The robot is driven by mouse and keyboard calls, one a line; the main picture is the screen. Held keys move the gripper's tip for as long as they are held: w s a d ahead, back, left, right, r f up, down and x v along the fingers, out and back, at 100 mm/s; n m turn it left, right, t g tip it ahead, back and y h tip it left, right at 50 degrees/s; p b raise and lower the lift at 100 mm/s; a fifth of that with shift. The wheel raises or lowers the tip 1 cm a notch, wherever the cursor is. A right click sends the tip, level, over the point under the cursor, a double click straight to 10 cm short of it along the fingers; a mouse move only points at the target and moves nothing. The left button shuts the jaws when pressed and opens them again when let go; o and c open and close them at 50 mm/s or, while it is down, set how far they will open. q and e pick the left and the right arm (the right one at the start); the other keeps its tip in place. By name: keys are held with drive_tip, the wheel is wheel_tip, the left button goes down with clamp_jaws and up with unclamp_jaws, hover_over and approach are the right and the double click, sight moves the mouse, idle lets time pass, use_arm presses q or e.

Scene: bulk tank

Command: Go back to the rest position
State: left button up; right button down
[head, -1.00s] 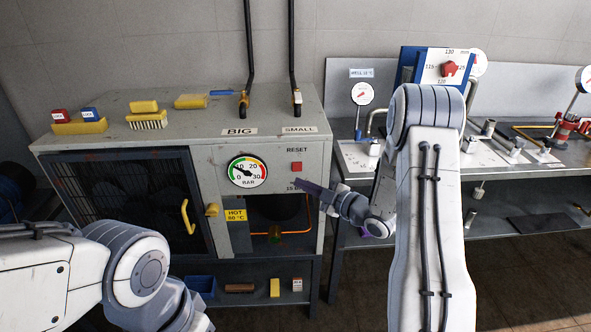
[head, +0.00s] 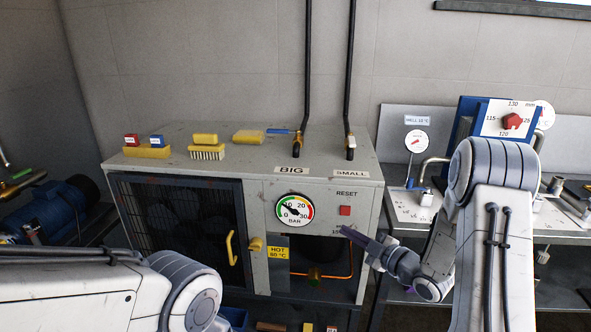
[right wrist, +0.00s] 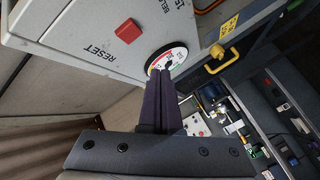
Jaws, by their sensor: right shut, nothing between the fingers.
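My right gripper (head: 352,236) is shut and empty in front of the grey cabinet's face, below and beside the red RESET button (head: 345,210). In the right wrist view its dark fingers (right wrist: 161,80) lie together, with the red button (right wrist: 128,30) to their upper left and the gauge (right wrist: 168,58) just beyond their tips. I cannot tell from the views how far the fingers are from the cabinet. My left arm comes in at the lower left of the head view, and its gripper is out of view.
The cabinet (head: 258,188) carries a pressure gauge (head: 295,210), a mesh door with a yellow handle (head: 231,248), and brushes and sponges on top. Two black pipes rise from its top. A bench (head: 408,207) with instruments stands at right. A blue motor (head: 45,210) sits at far left.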

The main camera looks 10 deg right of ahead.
drive_tip(key=s+a+r+m+g+h+p, duration=0.1)
drive_tip(key=s+a+r+m+g+h, duration=0.15)
drive_tip(key=a, duration=0.35)
drive_tip(key=s+a+r+m+g+h+p, duration=0.1)
drive_tip(key=s+a+m+g+h, duration=0.2)
drive_tip(key=a, duration=0.4)
use_arm(q)
wheel_tip(320, 180, up, 4)
drive_tip(key=shift+r+p, duration=0.25)
drive_tip(key=shift+p, duration=0.9)
drive_tip(key=shift+c, duration=0.3)
use_arm(e)
drive_tip(key=s+a+r+m+g, duration=0.1)
drive_tip(key=s+a+g, duration=0.1)
drive_tip(key=s, duration=0.7)
drive_tip(key=s+a+r+m+g+h, duration=0.1)
drive_tip(key=s+g, duration=0.3)
drive_tip(key=s, duration=0.6)
drive_tip(key=s+a+r+m+g, duration=0.1)
drive_tip(key=s+a+r+g, duration=0.1)
drive_tip(key=s, duration=0.8)
drive_tip(key=shift+a+g+h, duration=0.35)
drive_tip(key=shift+g, duration=0.3)
use_arm(q)
drive_tip(key=shift+c, duration=0.3)
use_arm(e)
drive_tip(key=shift+r, duration=0.1)
